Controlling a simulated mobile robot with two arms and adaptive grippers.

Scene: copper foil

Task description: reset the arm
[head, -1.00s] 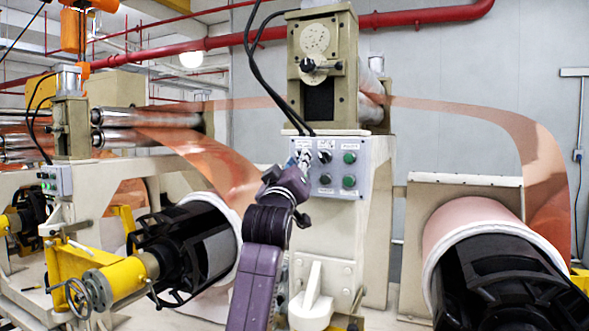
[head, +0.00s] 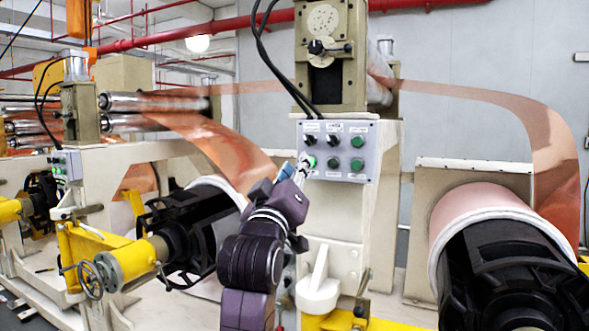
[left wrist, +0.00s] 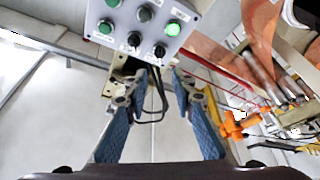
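A grey control panel (head: 350,173) with green buttons and black knobs is on the front of the cream machine in the head view. Its lower-left button (head: 310,162) glows bright green. My left gripper (head: 292,172), on a purple arm, is at the panel's lower-left corner, partly in front of it; contact cannot be told. In the left wrist view the left gripper (left wrist: 156,86) has its two blue fingers apart with nothing between them. The panel (left wrist: 150,27) appears upside down beyond the fingertips, with the lit button (left wrist: 174,28) in it. My right gripper is not in view.
A copper roll on a black core (head: 500,265) stands at the right. Another black core (head: 185,232) and a yellow shaft with handwheel (head: 112,270) are left of my arm. Copper foil (head: 225,150) runs down behind the gripper. A white lever (head: 318,285) sticks out below the panel.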

